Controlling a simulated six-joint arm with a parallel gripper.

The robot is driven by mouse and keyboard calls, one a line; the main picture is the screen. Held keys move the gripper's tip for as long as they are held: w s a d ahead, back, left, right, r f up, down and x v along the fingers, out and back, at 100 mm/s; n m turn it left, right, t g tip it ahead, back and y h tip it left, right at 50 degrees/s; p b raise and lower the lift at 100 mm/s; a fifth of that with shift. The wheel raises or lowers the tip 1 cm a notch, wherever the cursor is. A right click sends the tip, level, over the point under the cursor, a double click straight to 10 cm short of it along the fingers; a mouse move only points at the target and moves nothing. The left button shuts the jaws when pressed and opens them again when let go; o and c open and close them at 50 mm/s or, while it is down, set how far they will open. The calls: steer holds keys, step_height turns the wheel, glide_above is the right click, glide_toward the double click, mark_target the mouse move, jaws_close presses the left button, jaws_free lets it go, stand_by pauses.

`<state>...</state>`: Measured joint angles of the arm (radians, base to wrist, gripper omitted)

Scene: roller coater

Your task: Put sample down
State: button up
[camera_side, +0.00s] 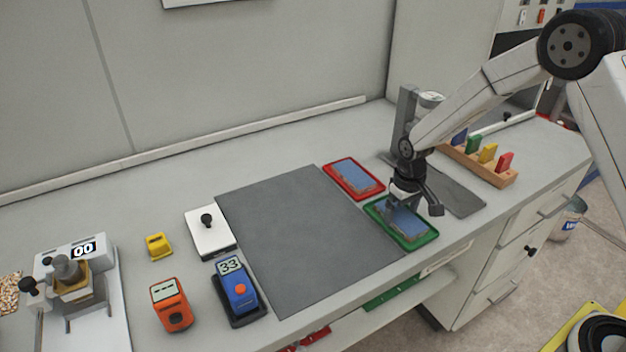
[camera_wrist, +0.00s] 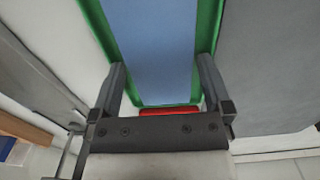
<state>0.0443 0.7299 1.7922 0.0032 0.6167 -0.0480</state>
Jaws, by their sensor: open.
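A blue sample panel (camera_side: 402,220) lies in a green-rimmed tray (camera_side: 424,243) near the front edge of the bench. My gripper (camera_side: 414,203) is just above that tray at its back right part, pointing down. In the wrist view my gripper (camera_wrist: 161,66) is open, with one finger on each side of the blue panel (camera_wrist: 152,40), near the green rim (camera_wrist: 207,28). Nothing is seen held between the fingers. Whether the fingertips touch the panel or rim cannot be told. A second blue panel (camera_side: 354,174) lies in a red-rimmed tray (camera_side: 377,189) behind.
A large dark grey mat (camera_side: 305,235) lies bare to the left of the trays. A grey stand (camera_side: 406,115) and a wooden rack (camera_side: 480,165) with coloured pieces are behind and right. A white block (camera_side: 210,236), blue device (camera_side: 235,290) and orange device (camera_side: 170,305) stand at left.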

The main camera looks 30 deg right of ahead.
mark_target(401, 216)
step_height(401, 216, up, 12)
stand_by(0.6)
steer(key=shift+s+f, duration=0.1)
stand_by(0.4)
steer(key=s+a+f+t, duration=0.2)
steer(key=s, duration=1.5)
steer(key=shift+t, duration=0.3)
steer(key=shift+f, duration=0.1)
